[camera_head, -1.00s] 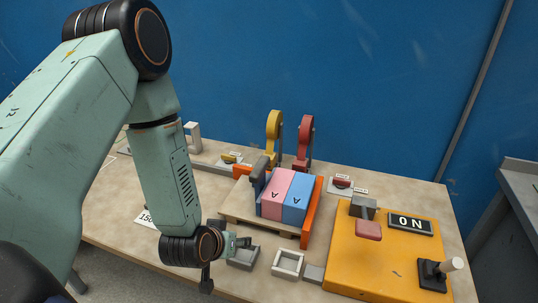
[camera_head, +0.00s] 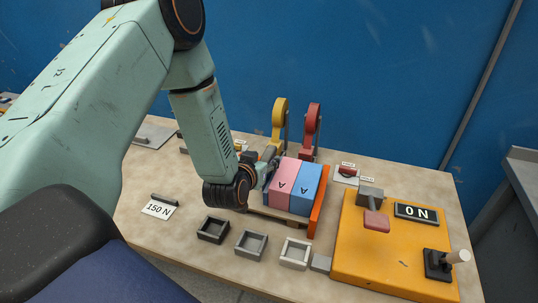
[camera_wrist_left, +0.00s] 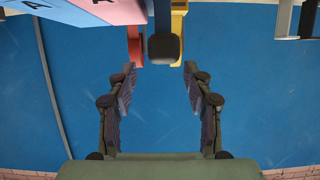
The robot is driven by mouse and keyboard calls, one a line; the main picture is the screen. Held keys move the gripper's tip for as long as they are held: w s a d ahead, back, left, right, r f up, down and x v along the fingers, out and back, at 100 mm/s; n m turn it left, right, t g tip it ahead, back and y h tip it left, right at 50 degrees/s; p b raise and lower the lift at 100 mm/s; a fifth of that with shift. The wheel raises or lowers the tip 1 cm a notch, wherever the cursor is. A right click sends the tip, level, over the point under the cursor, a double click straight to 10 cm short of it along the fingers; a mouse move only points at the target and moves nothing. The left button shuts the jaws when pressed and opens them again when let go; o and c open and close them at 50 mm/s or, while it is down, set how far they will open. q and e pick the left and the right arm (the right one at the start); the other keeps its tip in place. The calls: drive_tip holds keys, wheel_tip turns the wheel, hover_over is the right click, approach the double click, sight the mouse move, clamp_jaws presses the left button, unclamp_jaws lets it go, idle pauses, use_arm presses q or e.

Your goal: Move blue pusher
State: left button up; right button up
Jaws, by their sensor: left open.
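In the head view the left gripper (camera_head: 270,156) is at the left end of the mould, close to the pink block. My arm hides much of that end.
A yellow upright arm (camera_head: 278,120) and a red one (camera_head: 312,125) stand behind the mould. Several small trays, including a pale one (camera_head: 295,254), sit in front. An orange panel (camera_head: 380,260) with an ON sign (camera_head: 415,213) and a lever (camera_head: 440,262) is right. A 150 N card (camera_head: 160,206) lies left.

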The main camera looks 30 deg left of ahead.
sight(266, 156)
use_arm(q)
drive_tip(key=x, duration=0.4)
drive_tip(key=shift+s+a+f, duration=0.1)
drive_tip(key=shift+a+f, duration=0.1)
drive_tip(key=shift+a, duration=0.15)
drive_tip(key=shift+w+d+f, duration=0.1)
drive_tip(key=shift+w, duration=0.3)
drive_tip(key=shift+d, duration=0.15)
drive_tip(key=shift+a, duration=0.2)
drive_tip(key=shift+c, duration=0.3)
drive_tip(key=shift+w+a+f, duration=0.1)
drive_tip(key=shift+c, duration=1.4)
drive_tip(key=c, duration=0.3)
clamp_jaws()
